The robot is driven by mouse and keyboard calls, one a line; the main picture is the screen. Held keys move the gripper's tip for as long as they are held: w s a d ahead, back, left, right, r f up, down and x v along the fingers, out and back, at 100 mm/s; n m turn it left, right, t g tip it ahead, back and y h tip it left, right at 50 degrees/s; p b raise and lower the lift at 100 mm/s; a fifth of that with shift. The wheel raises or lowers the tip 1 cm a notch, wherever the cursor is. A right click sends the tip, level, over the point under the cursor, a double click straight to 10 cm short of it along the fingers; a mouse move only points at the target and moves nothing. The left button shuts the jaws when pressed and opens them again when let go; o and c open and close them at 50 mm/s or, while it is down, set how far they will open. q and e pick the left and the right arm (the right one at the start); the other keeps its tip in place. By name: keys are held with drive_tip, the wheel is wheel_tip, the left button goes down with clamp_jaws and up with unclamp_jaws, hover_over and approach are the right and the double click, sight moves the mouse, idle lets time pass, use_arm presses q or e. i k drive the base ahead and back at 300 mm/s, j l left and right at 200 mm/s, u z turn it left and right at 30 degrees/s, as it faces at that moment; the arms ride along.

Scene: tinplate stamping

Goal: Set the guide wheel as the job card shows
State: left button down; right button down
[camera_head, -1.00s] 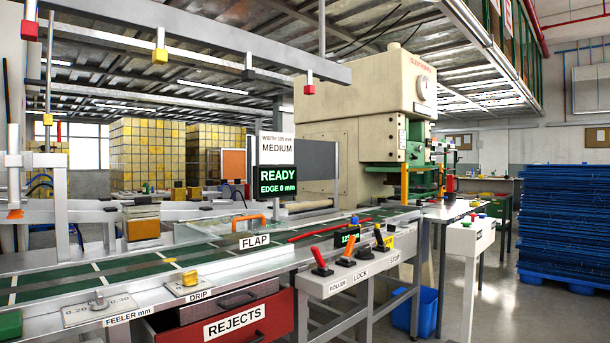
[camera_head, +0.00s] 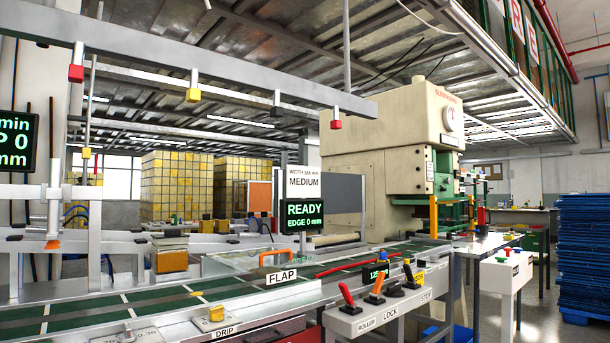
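The job card (camera_head: 304,181) is a white sign reading "WIDTH" with a small, hard-to-read mm figure and "MEDIUM". It stands above a display (camera_head: 305,215) reading "READY, EDGE 0 mm". A small green digital readout (camera_head: 376,274), partly hidden, sits behind the lever panel (camera_head: 388,314). The panel has a red lever (camera_head: 346,294) at ROLLER, an orange lever (camera_head: 376,288) near LOCK and a black lever (camera_head: 411,276) towards STOP. I cannot make out the guide wheel for certain. Neither of my grippers shows in the view.
A conveyor (camera_head: 120,306) with green belt runs towards the cream press (camera_head: 392,146). A white pedestal (camera_head: 500,285) with coloured buttons stands right, near blue stacked sheets (camera_head: 586,250).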

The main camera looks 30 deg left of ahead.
sight(395, 291)
drive_tip(key=i+l+z, duration=0.1)
drive_tip(key=i+z, duration=0.2)
drive_tip(key=i, duration=0.35)
drive_tip(key=i+l, duration=0.1)
drive_tip(key=i, duration=1.6)
drive_tip(key=i+u, duration=0.45)
drive_tip(key=i+l+u, duration=0.2)
drive_tip(key=u, duration=0.2)
drive_tip(key=i+l+u, duration=0.3)
drive_tip(key=u, duration=0.15)
